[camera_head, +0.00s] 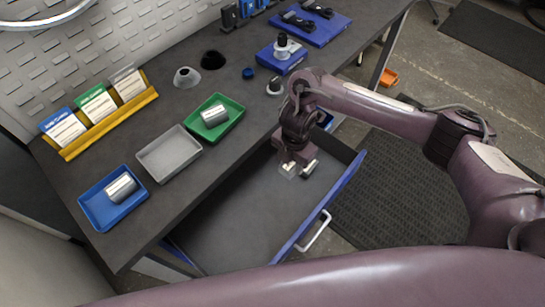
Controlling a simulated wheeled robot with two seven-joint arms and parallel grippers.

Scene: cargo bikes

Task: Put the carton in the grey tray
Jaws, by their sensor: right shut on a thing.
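The grey tray (169,154) lies empty on the dark workbench, between a blue tray (90,212) and a green tray (229,126). My right gripper (299,170) is over the inside of the open drawer, near its far end. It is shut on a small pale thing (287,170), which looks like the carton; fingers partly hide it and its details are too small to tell. No other carton shows clearly. My left gripper is out of view.
The blue and green trays each hold a silver can (121,187). A yellow rack (108,124) with cards stands at the back left. The open drawer (243,204) has a blue front and a white handle (314,232). Small round items stand on the bench behind.

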